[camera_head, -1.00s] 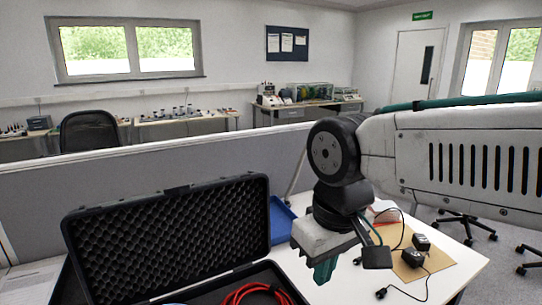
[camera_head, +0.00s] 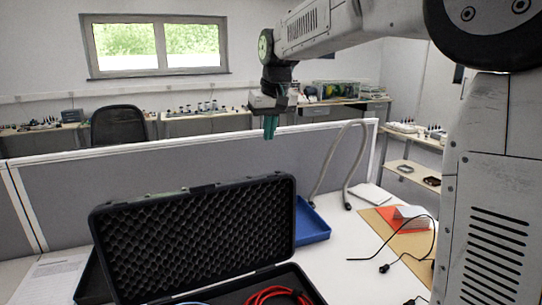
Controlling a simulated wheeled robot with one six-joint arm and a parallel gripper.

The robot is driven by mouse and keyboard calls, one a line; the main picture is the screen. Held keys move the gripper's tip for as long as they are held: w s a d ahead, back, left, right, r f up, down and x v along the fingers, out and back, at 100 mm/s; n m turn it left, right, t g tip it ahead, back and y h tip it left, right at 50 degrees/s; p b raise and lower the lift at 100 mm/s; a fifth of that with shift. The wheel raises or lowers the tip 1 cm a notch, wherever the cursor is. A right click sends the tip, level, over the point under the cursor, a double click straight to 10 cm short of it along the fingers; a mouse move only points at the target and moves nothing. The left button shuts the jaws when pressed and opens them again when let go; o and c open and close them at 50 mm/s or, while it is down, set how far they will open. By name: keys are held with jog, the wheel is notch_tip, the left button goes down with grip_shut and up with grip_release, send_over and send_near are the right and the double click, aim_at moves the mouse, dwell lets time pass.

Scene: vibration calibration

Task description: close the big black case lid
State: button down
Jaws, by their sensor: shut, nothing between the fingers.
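The big black case stands open on the white table at the lower left. Its lid (camera_head: 195,240) is raised upright, with egg-crate foam on its inner face toward me. In the case base (camera_head: 312,285) lie red cables (camera_head: 272,296) and part of a light blue one; the rest of the base is cut off by the frame. My gripper (camera_head: 270,134) is shut and empty, pointing down. In the picture it is above and to the right of the lid's top edge, apart from it, in front of the partition's upper edge.
A grey partition (camera_head: 225,152) runs behind the table. A blue tray (camera_head: 311,222) sits right of the lid. A grey hose (camera_head: 341,165) stands behind it. A brown board (camera_head: 400,232), a white and red box and black cables lie at the right. Bare table lies between.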

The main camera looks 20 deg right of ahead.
notch_tip(320, 180, down, 9)
jog(key=s, duration=0.1)
jog(key=shift+s, duration=0.15)
dwell(0.4)
